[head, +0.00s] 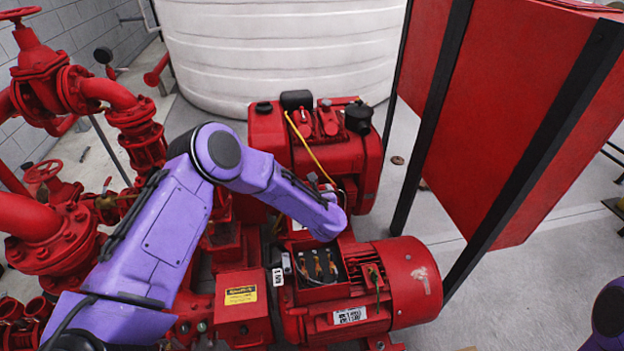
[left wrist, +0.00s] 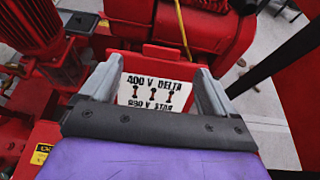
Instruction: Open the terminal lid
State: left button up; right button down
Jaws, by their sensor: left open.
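The red motor (head: 405,285) has a terminal box (head: 318,268) on top, with its inside and several terminals showing in the head view. In the left wrist view the terminal lid (left wrist: 155,62) shows a white label (left wrist: 155,92) reading "400 V DELTA" and a star voltage. The lid appears raised, with this labelled face toward the wrist camera. My left gripper (left wrist: 158,68) is open, its fingers on either side of the label. I cannot tell whether they touch the lid. My left arm hides the gripper in the head view. My right gripper is out of view.
A red engine (head: 265,140) with a yellow cable stands behind the terminal box. Red pipes and valves (head: 40,230) crowd the left. A red panel on black posts (head: 480,130) stands at the right. The floor (head: 525,300) at lower right is mostly clear.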

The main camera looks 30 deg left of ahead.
pick_arm(q)
jog(key=x, duration=0.5)
jog(key=p+x, duration=0.1)
jog(key=x, duration=0.1)
jog(key=shift+w+d+f, duration=0.15)
jog(key=shift+w, duration=0.1)
jog(key=shift+s, duration=0.1)
